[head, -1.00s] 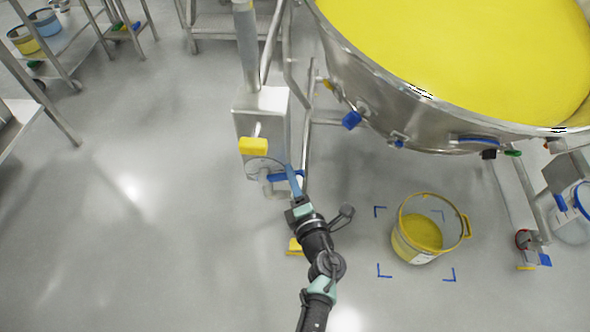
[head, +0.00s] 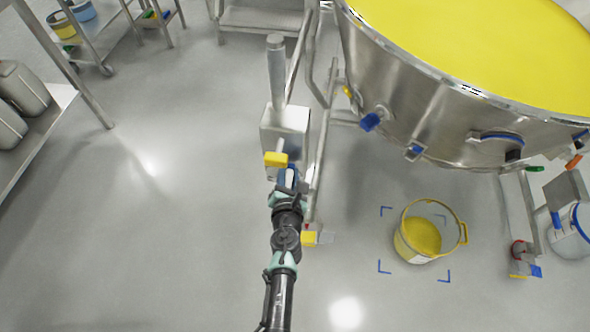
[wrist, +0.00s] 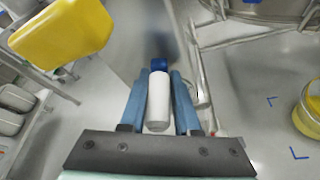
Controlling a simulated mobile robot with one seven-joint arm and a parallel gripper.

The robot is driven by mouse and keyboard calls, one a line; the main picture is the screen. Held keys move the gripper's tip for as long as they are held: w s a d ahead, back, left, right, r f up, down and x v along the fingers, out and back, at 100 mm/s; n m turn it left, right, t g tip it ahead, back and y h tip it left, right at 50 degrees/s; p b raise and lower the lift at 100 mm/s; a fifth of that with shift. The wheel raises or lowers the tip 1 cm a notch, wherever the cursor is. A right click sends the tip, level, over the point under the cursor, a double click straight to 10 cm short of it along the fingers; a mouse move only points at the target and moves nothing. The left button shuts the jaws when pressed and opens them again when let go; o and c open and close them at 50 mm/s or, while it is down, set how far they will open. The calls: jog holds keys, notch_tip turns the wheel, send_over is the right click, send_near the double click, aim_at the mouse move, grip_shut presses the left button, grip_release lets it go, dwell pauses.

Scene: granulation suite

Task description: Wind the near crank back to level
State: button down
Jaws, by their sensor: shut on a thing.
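The near crank's white grip (wrist: 158,100), with a blue end, lies between my gripper's two blue fingers in the wrist view. My gripper (head: 289,178) is shut on it, just below the front of a steel gearbox (head: 286,127) on a post. In the head view the gripper and arm hide most of the crank, so its angle is hard to tell. A yellow block (head: 276,159) juts from the gearbox beside the fingers; it also shows large at upper left in the wrist view (wrist: 65,35). The big steel bowl (head: 410,100) of yellow material stands to the right.
A yellow bucket (head: 407,240) of yellow material stands on the floor inside blue corner marks. A yellow floor-level piece (head: 309,239) lies close right of my arm. A steel shelf with canisters (head: 22,92) is at left. The floor between is clear.

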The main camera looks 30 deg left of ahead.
jog(key=shift+s+a+r+n+h+p, duration=0.2)
jog(key=shift+a+n+h+p, duration=0.15)
jog(key=shift+a+n+p, duration=0.4)
jog(key=shift+s+a+r+n+h+p, duration=0.1)
jog(key=shift+s+a+n+h+p, duration=0.1)
jog(key=shift+a+n+h+p, duration=0.45)
jog(key=shift+a, duration=0.15)
jog(key=c, duration=0.7)
grip_release()
jog(key=shift+f, duration=0.15)
jog(key=shift+d, duration=0.2)
jog(key=p+v, duration=0.4)
jog(key=v, duration=0.9)
jog(key=shift+d+f, duration=0.1)
jog(key=shift+f, duration=0.05)
